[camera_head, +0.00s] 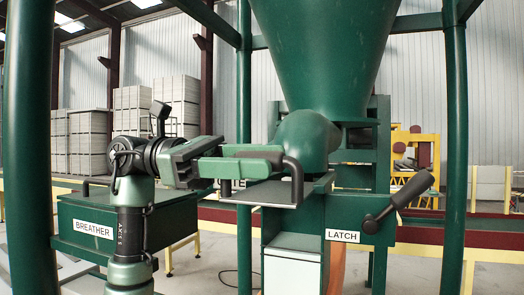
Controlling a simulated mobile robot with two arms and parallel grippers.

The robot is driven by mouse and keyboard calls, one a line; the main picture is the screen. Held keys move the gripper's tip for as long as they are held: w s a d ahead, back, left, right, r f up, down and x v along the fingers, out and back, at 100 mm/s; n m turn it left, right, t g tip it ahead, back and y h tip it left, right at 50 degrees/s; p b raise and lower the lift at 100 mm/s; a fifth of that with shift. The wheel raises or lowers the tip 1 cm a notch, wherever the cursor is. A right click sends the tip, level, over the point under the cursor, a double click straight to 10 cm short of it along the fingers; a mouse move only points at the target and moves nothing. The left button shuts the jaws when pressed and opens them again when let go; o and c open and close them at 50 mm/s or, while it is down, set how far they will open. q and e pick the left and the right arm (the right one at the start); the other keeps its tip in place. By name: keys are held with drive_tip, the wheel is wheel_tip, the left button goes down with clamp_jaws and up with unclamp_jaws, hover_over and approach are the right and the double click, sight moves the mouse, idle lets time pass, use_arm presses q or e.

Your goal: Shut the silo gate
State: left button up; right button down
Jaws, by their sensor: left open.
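The dark green silo (325,50) hangs as a large cone at centre, with a rounded green housing (308,140) beneath it. A flat grey plate (262,194), which looks like the gate, sticks out to the left below the housing. A black bent handle (297,182) shows at the plate. My left gripper (276,161) reaches in from the left, with open green fingers just above the plate. Its fingertips are beside the handle's upper part; I cannot tell whether they touch it. My right gripper is out of view.
A lever with a black grip (405,195) sticks out right of the LATCH label (342,236). A green BREATHER box (125,222) stands left behind my arm. Green posts (454,150) flank the silo. Stacked boards (150,108) stand far back.

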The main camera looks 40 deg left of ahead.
use_arm(q)
drive_tip(key=shift+d, duration=0.25)
clamp_jaws()
idle(1.4)
